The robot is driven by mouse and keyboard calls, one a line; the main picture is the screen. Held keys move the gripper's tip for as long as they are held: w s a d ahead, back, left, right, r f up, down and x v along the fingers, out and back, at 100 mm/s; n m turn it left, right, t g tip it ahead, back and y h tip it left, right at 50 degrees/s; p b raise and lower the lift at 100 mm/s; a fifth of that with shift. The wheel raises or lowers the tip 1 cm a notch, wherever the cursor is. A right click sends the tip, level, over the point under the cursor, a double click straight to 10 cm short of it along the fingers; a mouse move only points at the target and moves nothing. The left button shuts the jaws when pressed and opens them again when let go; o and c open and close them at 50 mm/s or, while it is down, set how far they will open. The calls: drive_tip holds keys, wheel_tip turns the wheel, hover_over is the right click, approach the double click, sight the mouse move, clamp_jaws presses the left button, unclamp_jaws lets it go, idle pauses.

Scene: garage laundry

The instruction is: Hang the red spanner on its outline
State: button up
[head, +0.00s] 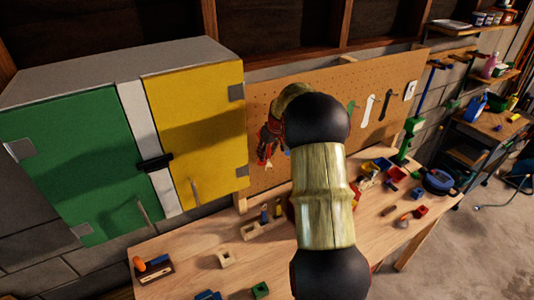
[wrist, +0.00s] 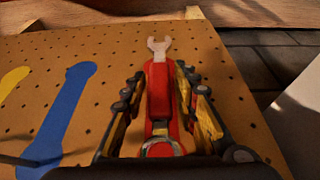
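The red spanner lies lengthwise between the fingers of my gripper (wrist: 162,90) in the wrist view. Its grey open jaw (wrist: 160,47) points to the top of the picture, its handle (wrist: 160,80) is red, and a metal ring (wrist: 162,148) shows at the near end. The fingers appear closed against both sides of the handle. The perforated board (wrist: 100,50) is behind it; I cannot tell whether the spanner touches it. A red outline cannot be told apart from the spanner. In the head view my gripper (head: 268,150) is at the board's left part, partly hidden by my arm.
A blue outline (wrist: 62,110) and a yellow outline (wrist: 12,80) are beside the spanner. The green and yellow cabinet (head: 195,130) stands close left of my gripper in the head view. The workbench (head: 190,250) below holds blocks, small tools and bins.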

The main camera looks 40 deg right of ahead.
drive_tip(key=shift+o, duration=0.9)
drive_tip(key=v, duration=1.2)
